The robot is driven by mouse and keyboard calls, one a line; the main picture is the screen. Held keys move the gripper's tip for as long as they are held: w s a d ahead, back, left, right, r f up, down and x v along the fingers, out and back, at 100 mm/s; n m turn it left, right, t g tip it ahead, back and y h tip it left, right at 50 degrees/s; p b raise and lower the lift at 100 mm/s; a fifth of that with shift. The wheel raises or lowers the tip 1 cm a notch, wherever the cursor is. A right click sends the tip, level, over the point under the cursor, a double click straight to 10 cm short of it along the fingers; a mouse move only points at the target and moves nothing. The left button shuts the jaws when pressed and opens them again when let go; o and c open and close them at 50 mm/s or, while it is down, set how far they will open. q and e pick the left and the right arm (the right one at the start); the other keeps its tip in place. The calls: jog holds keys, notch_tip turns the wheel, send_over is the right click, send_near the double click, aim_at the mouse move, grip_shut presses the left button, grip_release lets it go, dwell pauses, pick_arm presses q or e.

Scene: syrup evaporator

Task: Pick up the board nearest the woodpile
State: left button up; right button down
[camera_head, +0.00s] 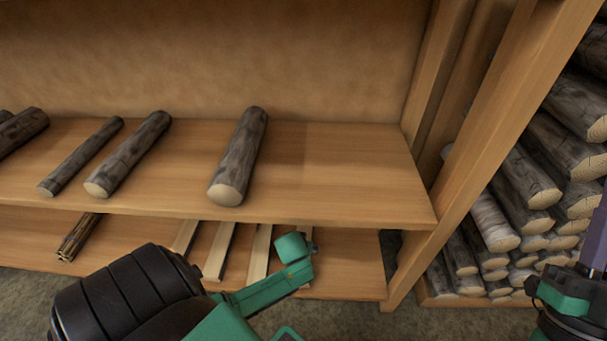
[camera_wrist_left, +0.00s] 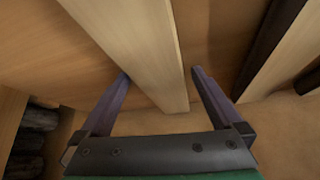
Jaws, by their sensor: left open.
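Several pale boards lie on the lower shelf in the head view. The one nearest the woodpile (camera_head: 308,232) is mostly hidden behind my left arm. In the left wrist view a pale board (camera_wrist_left: 135,45) runs between the two purple fingers of my left gripper (camera_wrist_left: 160,73). The fingers are apart, one on each side of the board, with gaps. I cannot tell how deep the board sits between them. The left gripper's fingers are hidden in the head view. Part of my right gripper (camera_head: 597,235) shows at the right edge, cut off by the frame.
The woodpile (camera_head: 530,190) is stacked right of the upright post (camera_head: 490,130). Several dark logs lie on the upper shelf (camera_head: 340,170), above the boards. Another board (camera_wrist_left: 285,60) is right in the wrist view.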

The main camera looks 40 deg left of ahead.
pick_arm(q)
grip_shut()
dwell(0.4)
